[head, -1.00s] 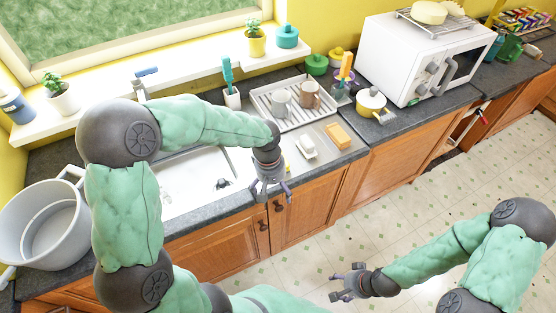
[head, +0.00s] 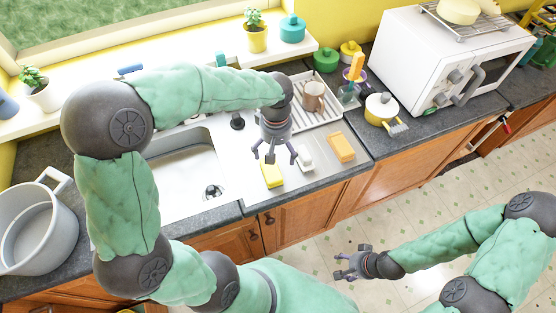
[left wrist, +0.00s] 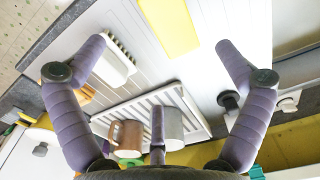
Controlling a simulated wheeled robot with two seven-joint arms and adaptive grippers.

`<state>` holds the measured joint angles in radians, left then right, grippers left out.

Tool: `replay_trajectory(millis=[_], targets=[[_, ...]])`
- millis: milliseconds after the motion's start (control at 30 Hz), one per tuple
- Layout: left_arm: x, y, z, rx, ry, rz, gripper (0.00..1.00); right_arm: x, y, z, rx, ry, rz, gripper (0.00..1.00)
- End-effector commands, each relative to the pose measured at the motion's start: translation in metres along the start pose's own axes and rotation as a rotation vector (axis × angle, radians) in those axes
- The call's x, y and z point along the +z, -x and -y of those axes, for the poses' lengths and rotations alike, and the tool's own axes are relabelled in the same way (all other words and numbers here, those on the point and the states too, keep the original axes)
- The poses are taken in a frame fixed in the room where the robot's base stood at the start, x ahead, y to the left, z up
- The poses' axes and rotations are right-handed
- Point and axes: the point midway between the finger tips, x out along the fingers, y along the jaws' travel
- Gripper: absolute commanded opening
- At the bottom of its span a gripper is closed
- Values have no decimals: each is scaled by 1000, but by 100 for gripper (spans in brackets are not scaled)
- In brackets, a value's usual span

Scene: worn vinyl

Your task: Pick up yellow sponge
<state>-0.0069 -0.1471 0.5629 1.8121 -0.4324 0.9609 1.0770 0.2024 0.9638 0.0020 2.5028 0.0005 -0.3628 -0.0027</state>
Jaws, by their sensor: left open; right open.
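The yellow sponge (head: 271,175) lies on the light drainboard right of the sink, near the counter's front edge. My left gripper (head: 275,156) is open and empty above the drainboard, just behind the sponge in the head view. In the left wrist view the yellow sponge (left wrist: 168,25) shows at the top, beyond and between the spread fingertips of my left gripper (left wrist: 160,50), apart from them. My right gripper (head: 350,265) is open and empty over the floor, away from the counter.
A white brush-like item (head: 305,159) and an orange block (head: 342,147) lie right of the sponge. Behind are a dish rack (head: 329,112) with mugs (head: 313,96). The sink (head: 185,170) is at left, a grey pot (head: 35,225) farther left.

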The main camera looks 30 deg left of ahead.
Motion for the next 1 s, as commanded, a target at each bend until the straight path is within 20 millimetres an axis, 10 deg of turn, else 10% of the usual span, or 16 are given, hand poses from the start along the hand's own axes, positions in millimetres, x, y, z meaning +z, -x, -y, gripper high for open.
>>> replay_trajectory(millis=[1000], targets=[[-1, -107, 5, -1, 0, 2, 100, 0, -26, -9, 0, 0, 1, 63]])
